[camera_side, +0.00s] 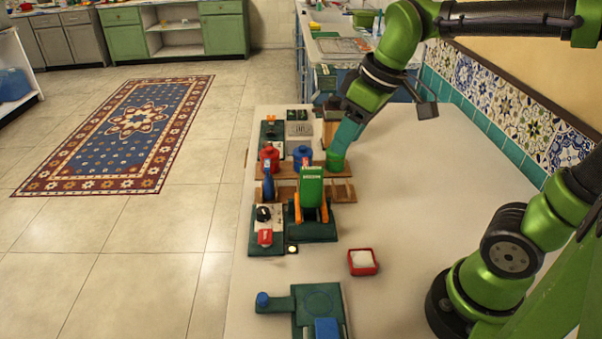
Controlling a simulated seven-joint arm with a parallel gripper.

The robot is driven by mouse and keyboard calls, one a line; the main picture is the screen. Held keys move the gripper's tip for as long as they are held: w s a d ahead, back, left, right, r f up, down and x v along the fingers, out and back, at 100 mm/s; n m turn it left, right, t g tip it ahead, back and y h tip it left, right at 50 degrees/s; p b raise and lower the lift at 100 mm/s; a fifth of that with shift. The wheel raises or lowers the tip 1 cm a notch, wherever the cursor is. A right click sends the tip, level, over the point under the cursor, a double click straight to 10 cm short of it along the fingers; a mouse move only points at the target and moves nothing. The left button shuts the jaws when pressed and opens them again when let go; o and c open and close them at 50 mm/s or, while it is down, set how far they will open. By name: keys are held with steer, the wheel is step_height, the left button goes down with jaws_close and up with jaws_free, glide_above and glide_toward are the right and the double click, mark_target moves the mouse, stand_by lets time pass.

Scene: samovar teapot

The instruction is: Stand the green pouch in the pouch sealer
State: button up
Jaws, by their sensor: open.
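A small green item, apparently the green pouch (335,162), stands at the right end of a wooden rack, beside a blue and a red one. My gripper (340,147) is open and tilted down just above it. I cannot tell whether its fingers reach around the item, and its upper part is hidden. A dark green device with orange arms, apparently the pouch sealer (315,231), stands nearer the camera. A bright green upright panel with white lettering (311,184) rises between its arms; whether it is part of the device is unclear.
The red item (269,159) and blue item (302,157) stand close by on the rack (319,172). A second wooden rack (343,191) lies in front. A red dish with white contents (362,262) sits front right. The table's right side is largely clear.

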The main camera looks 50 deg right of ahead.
steer(key=s+f+m+t, duration=0.2)
steer(key=s+m+t, duration=0.1)
steer(key=s+m, duration=0.2)
steer(key=shift+s+a+m+y, duration=0.2)
steer(key=shift+s+m+y, duration=0.2)
steer(key=shift+m, duration=0.2)
steer(key=shift+c, duration=0.7)
